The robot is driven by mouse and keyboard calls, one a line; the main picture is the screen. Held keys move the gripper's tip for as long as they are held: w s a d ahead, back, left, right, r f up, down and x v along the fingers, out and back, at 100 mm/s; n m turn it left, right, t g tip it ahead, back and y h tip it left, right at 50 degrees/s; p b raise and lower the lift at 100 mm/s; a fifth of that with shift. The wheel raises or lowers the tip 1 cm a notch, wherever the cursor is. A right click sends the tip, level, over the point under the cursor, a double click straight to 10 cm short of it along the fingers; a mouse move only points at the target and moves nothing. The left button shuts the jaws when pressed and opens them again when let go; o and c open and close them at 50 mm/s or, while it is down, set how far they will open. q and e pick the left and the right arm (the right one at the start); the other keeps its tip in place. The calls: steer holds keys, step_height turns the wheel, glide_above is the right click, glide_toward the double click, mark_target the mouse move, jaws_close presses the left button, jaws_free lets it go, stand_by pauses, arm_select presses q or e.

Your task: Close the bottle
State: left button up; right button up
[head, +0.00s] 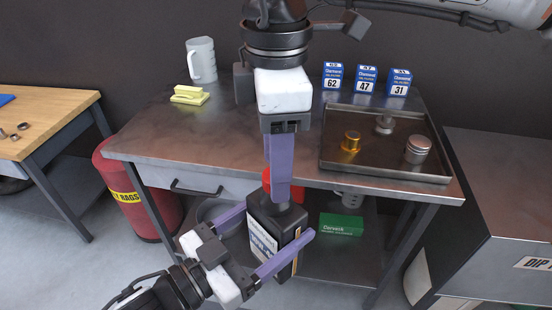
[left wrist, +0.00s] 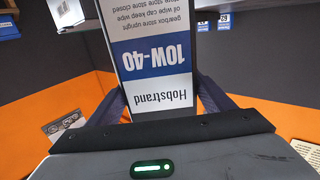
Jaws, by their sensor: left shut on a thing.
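The dark square bottle (head: 262,213) is held in front of the table. Its white and blue label (left wrist: 150,62), reading Hobstrand 10W-40, faces the left wrist camera. My left gripper (head: 277,228) is shut on the bottle's sides. My right gripper (head: 279,188) points straight down just above the bottle's top, its fingers seen edge-on. A red cap-like piece (head: 298,184) shows on both sides of the near finger. That finger hides its middle, so I cannot tell whether it is gripped or touches the neck.
The table (head: 150,140) carries a tray (head: 335,165) with several small metal parts, a white jug (head: 201,60), yellow blocks (head: 190,95) and blue filter boxes (head: 367,79). A green box (head: 341,225) lies on the lower shelf. A red drum (head: 125,190) stands left.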

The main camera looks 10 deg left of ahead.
step_height(320, 180, up, 12)
stand_by(0.6)
stand_by(0.5)
